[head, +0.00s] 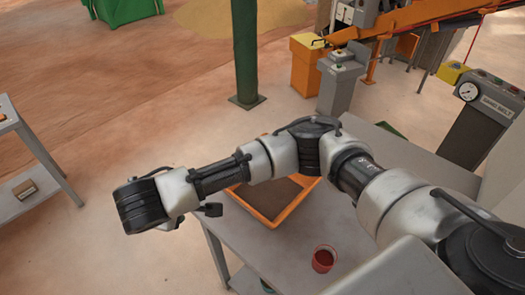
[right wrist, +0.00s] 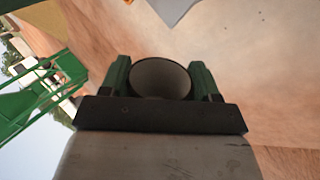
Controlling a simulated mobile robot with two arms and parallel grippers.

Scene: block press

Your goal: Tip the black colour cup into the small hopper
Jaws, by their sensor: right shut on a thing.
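In the right wrist view my right gripper (right wrist: 160,79) has its two green fingers shut on either side of a round cup (right wrist: 160,76). The cup has a dark rim and a greyish, shaded inside; I look into its mouth and cannot make out any contents. A grey pointed edge (right wrist: 178,8) shows at the top of that view; I cannot tell whether it is the small hopper. In the head view my right arm reaches across from the right to the far left, and the gripper and cup cannot be made out there. My left gripper is not in view.
A grey table (head: 285,245) holds an orange tray (head: 262,217) of brown material and a red cup (head: 323,260). A grey stand with a gauge (head: 482,115) is at right. A green post (head: 246,60) stands behind. Another grey table (head: 40,195) is at left.

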